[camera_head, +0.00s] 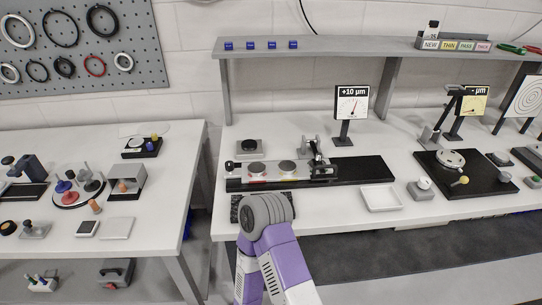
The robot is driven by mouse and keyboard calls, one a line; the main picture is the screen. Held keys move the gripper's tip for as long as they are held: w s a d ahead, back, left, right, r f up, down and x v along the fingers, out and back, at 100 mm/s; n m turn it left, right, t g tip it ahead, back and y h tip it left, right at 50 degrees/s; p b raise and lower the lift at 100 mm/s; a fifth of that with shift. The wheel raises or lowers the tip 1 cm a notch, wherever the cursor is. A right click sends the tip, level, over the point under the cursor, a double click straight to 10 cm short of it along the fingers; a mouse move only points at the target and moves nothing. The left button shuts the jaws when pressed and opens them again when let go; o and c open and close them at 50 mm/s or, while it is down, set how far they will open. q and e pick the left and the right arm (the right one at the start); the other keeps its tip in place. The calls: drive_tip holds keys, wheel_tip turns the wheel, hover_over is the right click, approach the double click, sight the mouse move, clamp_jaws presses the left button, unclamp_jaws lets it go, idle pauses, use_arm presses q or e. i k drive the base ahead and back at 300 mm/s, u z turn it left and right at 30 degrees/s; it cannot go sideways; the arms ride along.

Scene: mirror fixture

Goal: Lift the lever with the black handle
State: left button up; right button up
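A long black base (374,171) lies on the bench in the middle of the view. A light fixture plate (267,171) with two dark round discs sits on its left part. A small clamp-like mechanism (316,152) with a dark lever part stands at the plate's right end; it is too small to tell the handle's exact pose. A black knob (230,166) shows at the plate's left end. A purple, white and grey arm of mine bends at the bottom middle, in front of the fixture.
A dial sign reading +10 µm (351,103) stands behind the base. A white tray (381,198) is in front of it. A black plate (464,173) with a round device lies right. A shelf (349,50) spans the back. A left bench (172,190) is across a gap.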

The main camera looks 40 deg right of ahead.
sight(317, 156)
drive_tip(key=u, duration=0.15)
drive_tip(key=k, duration=0.75)
drive_tip(key=z, duration=0.9)
drive_tip(key=i, duration=0.45)
drive_tip(key=z, duration=0.05)
